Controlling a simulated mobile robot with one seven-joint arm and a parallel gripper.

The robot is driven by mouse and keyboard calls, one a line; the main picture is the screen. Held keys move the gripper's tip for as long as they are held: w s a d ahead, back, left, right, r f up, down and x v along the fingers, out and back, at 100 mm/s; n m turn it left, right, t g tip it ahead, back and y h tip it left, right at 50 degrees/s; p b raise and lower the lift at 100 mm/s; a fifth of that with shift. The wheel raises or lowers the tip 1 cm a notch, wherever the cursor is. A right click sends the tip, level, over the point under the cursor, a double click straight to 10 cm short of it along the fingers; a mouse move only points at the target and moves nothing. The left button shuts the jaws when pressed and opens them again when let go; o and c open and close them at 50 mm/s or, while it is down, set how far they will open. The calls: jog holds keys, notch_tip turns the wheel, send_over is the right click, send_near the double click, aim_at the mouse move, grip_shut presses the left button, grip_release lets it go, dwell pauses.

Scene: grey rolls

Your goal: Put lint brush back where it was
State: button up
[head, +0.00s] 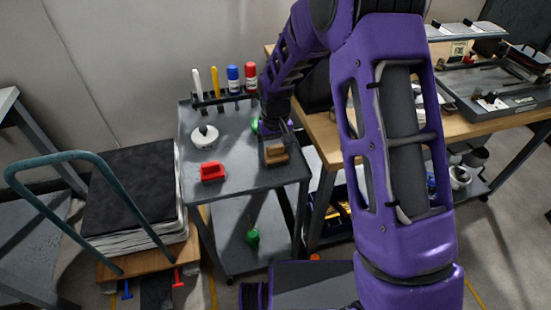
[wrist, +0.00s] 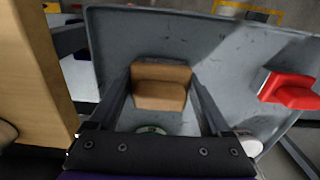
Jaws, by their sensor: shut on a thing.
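A brown, stepped block that looks like the lint brush (head: 277,154) is at the right side of the grey cart top (head: 235,182). In the wrist view the brush (wrist: 160,86) sits between the two fingers of my gripper (wrist: 162,75). My gripper (head: 276,143) reaches down over the cart and is shut on the brush. I cannot tell whether the brush touches the cart top or hangs just above it.
A red block (head: 212,172) and a white round thing (head: 204,136) stand on the cart to the left. Several markers (head: 233,79) stand in a rack at the back. A green thing (head: 256,126) is partly hidden behind my gripper. A wooden workbench (head: 325,140) stands close on the right.

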aim_at(275, 146)
jog(key=shift+f, duration=0.6)
jog(key=shift+f, duration=0.2)
jog(key=o, duration=1.1)
jog(key=shift+r, duration=0.15)
notch_tip(275, 146, up, 12)
jog(key=shift+r+p, duration=0.1)
jog(key=shift+p, duration=0.75)
